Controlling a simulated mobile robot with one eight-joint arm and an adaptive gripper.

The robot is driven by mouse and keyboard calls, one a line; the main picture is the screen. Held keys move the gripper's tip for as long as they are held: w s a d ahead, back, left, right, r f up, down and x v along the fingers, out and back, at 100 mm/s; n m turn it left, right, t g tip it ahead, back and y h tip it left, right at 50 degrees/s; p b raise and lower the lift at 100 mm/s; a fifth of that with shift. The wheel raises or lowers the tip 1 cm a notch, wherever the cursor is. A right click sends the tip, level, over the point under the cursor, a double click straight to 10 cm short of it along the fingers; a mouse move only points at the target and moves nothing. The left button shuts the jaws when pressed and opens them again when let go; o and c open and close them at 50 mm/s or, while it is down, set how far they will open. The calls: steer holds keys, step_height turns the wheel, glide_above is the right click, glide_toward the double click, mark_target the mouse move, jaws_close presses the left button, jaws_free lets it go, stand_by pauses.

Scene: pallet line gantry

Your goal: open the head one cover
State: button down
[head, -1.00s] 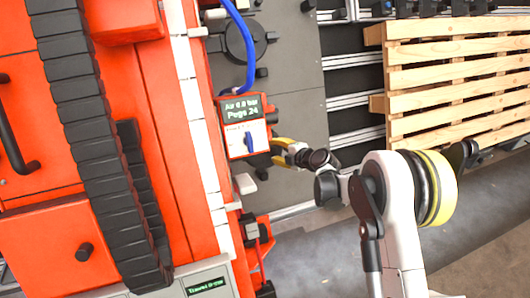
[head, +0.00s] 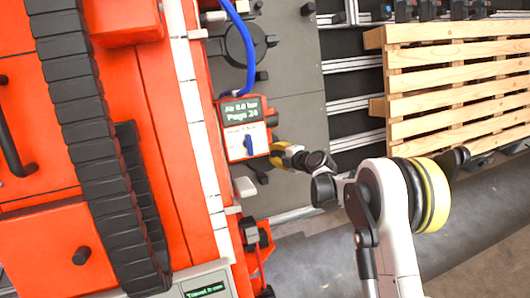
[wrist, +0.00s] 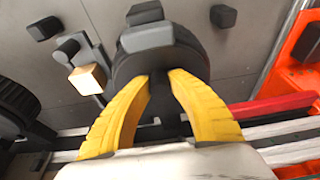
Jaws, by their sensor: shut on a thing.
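In the wrist view a dark round cover (wrist: 195,57) with a lighter grey block (wrist: 146,37) at its far edge stands against the grey plate. My gripper (wrist: 165,76) has its two yellow fingers closed on a dark part at the near side of this cover. What exactly sits between the fingertips is partly hidden. In the head view my gripper (head: 283,154) is at the grey plate, just right of the red display box; the cover it holds is hidden there. I cannot read any head number.
Another round dark cover (head: 243,45) is higher on the grey plate (head: 290,85). A wooden pallet (head: 455,80) stands right.

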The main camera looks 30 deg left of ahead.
steer(key=shift+s, duration=0.1)
steer(key=c, duration=2.2)
jaws_free()
steer(key=shift+s+d+r, duration=0.25)
steer(key=shift+s, duration=0.2)
steer(key=shift+s+d+r, duration=0.2)
steer(key=shift+s+r, duration=0.05)
steer(key=shift+s, duration=0.2)
jaws_close()
jaws_free()
steer(key=shift+s, duration=0.15)
steer(key=shift+o, duration=0.2)
steer(key=shift+s+d+r, duration=0.1)
steer(key=shift+s+r, duration=0.15)
steer(key=shift+s, duration=0.25)
steer(key=shift+s+d+r, duration=0.1)
steer(key=shift+s+r, duration=0.1)
steer(key=shift+s, duration=0.4)
steer(key=shift+s+a+r, duration=0.1)
steer(key=shift+s+r, duration=0.1)
steer(key=shift+s, duration=0.3)
steer(key=shift+s+r, duration=0.15)
steer(key=shift+s, duration=0.35)
steer(key=shift+c, duration=0.2)
steer(key=shift+s, duration=0.15)
